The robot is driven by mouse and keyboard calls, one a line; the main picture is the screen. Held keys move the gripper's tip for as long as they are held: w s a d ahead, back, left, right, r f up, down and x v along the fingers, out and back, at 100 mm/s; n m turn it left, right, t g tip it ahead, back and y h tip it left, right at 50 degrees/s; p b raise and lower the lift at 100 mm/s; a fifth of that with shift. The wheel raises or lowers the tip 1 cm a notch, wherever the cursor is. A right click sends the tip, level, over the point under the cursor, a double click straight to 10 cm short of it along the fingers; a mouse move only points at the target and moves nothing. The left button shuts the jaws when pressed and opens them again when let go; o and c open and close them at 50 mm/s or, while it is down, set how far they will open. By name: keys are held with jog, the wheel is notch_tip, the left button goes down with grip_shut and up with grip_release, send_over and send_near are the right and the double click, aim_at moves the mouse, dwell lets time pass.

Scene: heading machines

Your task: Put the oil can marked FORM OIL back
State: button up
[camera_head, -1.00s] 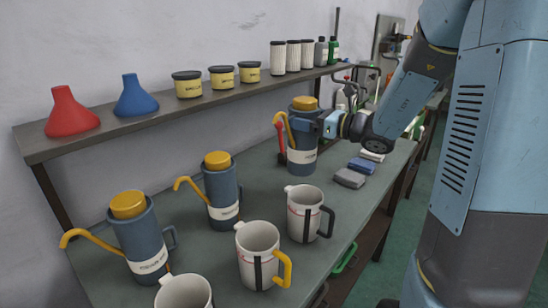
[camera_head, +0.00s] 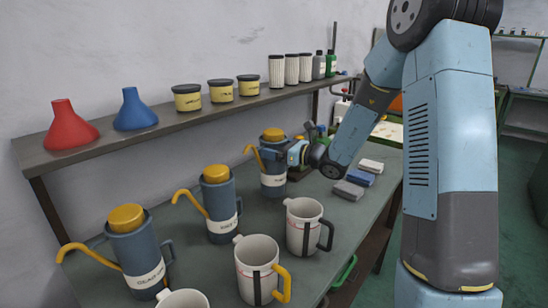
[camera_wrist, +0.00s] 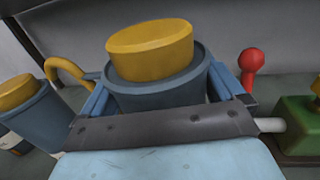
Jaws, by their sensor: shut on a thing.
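My gripper (camera_head: 285,152) is shut on a blue oil can with a yellow cap (camera_head: 273,163), the farthest of three such cans on the bench. Its label is too small to read in the head view. The can looks upright, at the bench's back near the shelf; I cannot tell whether it touches the bench. In the wrist view the can's yellow cap (camera_wrist: 150,48) and blue rim sit between my fingers. The two other oil cans, a middle one (camera_head: 219,205) and a near one (camera_head: 134,252), stand to the left. Their labels are not clearly legible.
White measuring jugs stand in front, one with a dark handle (camera_head: 303,226) and one with a yellow handle (camera_head: 257,270). Folded cloths (camera_head: 348,190) lie to the right of my gripper. The shelf (camera_head: 150,133) above holds funnels, tins and bottles. A red-knobbed green device (camera_wrist: 298,125) stands nearby.

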jog(key=shift+w+a+f, duration=0.15)
jog(key=shift+w+f, duration=0.05)
jog(key=shift+f, duration=1.6)
jog(key=o, duration=1.6)
jog(key=shift+o, duration=0.2)
